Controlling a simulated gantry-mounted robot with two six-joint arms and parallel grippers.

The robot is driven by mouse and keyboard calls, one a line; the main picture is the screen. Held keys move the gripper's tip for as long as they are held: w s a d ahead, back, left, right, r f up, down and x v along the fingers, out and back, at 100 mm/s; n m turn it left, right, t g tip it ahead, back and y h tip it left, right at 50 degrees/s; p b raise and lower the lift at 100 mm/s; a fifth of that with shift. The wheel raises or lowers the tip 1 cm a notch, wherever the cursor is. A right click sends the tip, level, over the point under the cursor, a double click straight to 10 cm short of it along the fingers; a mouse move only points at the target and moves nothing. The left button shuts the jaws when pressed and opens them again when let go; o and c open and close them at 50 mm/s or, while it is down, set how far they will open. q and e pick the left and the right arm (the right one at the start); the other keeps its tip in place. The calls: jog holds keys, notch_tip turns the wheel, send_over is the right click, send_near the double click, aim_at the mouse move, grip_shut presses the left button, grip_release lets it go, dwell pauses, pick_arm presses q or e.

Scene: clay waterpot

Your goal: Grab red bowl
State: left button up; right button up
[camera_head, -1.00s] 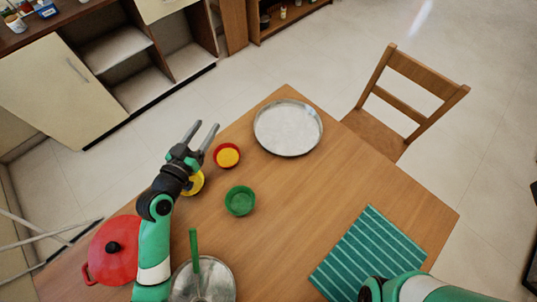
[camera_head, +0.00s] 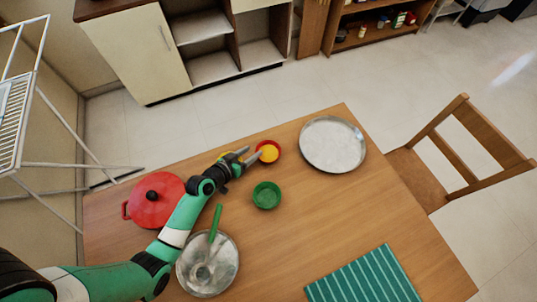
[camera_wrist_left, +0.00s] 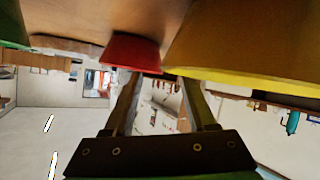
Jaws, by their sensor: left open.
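The red bowl (camera_head: 261,144), with an orange-yellow inside, sits on the wooden table near its far edge. In the left wrist view, which is turned over, the red bowl (camera_wrist_left: 131,52) is just beyond the fingertips. My left gripper (camera_head: 252,156) is open, with its fingers pointing at the red bowl from the left. No bowl wall shows between the fingers (camera_wrist_left: 160,80); whether a tip touches the bowl cannot be told. The yellow bowl (camera_head: 226,155) is beside the gripper and partly hidden by it. My right gripper is out of view.
A green bowl (camera_head: 267,195) stands in front of the red one. A metal plate (camera_head: 333,145) lies to the right. A red pot (camera_head: 156,200) and a metal pan (camera_head: 208,264) are left and front. A striped green cloth (camera_head: 364,280) lies front right. The middle right table is clear.

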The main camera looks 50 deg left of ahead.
aim_at(260, 147)
pick_arm(q)
jog(key=shift+b+x, duration=1.05)
jog(key=shift+x, duration=1.7)
jog(key=shift+d, duration=0.2)
jog(key=shift+c, duration=0.4)
grip_shut()
